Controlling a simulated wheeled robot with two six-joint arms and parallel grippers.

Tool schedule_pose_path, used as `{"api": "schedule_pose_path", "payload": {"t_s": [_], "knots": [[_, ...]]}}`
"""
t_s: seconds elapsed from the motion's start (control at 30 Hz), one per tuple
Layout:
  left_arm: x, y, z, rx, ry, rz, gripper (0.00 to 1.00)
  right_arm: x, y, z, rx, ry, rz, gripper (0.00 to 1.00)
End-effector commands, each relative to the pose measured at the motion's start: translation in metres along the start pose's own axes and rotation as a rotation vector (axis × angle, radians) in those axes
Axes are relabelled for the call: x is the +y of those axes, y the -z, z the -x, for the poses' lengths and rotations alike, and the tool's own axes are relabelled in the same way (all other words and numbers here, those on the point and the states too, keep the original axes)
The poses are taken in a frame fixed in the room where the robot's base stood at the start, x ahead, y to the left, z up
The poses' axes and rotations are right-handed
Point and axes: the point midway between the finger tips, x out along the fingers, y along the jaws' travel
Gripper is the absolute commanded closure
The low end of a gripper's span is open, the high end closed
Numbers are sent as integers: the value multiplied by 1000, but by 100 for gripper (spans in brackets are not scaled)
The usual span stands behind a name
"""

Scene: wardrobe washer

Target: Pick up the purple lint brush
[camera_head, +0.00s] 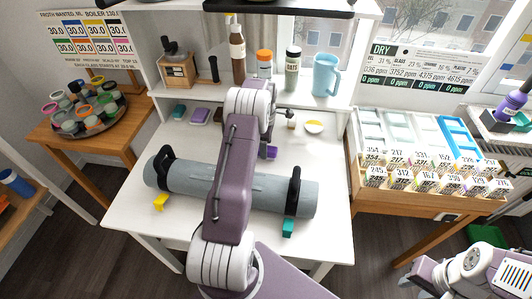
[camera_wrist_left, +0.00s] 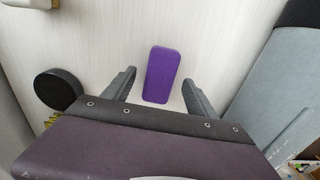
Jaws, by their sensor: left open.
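The purple lint brush (camera_wrist_left: 162,75) lies on the white table in the left wrist view, a plain purple block. A small purple block that looks like it shows behind the grey roll in the head view (camera_head: 271,152). My left gripper (camera_wrist_left: 158,90) is open, with its dark fingers on either side of the brush; no contact is visible. In the head view my left arm reaches over the roll and mostly hides that gripper.
A grey roll (camera_head: 170,183) in black straps lies across the white table (camera_head: 130,205). Yellow (camera_head: 160,202) and teal (camera_head: 288,228) blocks sit in front. A black round thing (camera_wrist_left: 58,88) is left of the brush.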

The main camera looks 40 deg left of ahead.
Motion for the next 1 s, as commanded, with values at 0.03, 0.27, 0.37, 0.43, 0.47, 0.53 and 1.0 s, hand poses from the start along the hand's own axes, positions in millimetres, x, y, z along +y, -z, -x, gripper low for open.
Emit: {"api": "schedule_pose_path", "payload": {"t_s": [0.03, 0.27, 0.37, 0.43, 0.47, 0.53, 1.0], "knots": [[-1, 0, -9, 0, 2, 0, 34, 0, 0, -1, 0, 0, 0, 64], [0, 0, -20, 0, -1, 0, 34, 0, 0, -1, 0, 0, 0, 64], [0, 0, -19, 0, 0, 0, 34, 0, 0, -1, 0, 0, 0, 64], [0, 0, -19, 0, 0, 0, 34, 0, 0, -1, 0, 0, 0, 64], [0, 0, -20, 0, 0, 0, 34, 0, 0, -1, 0, 0, 0, 64], [0, 0, -20, 0, 0, 0, 34, 0, 0, -1, 0, 0, 0, 64], [0, 0, -24, 0, 0, 0, 34, 0, 0, 0, 0, 0, 0, 64]]}}
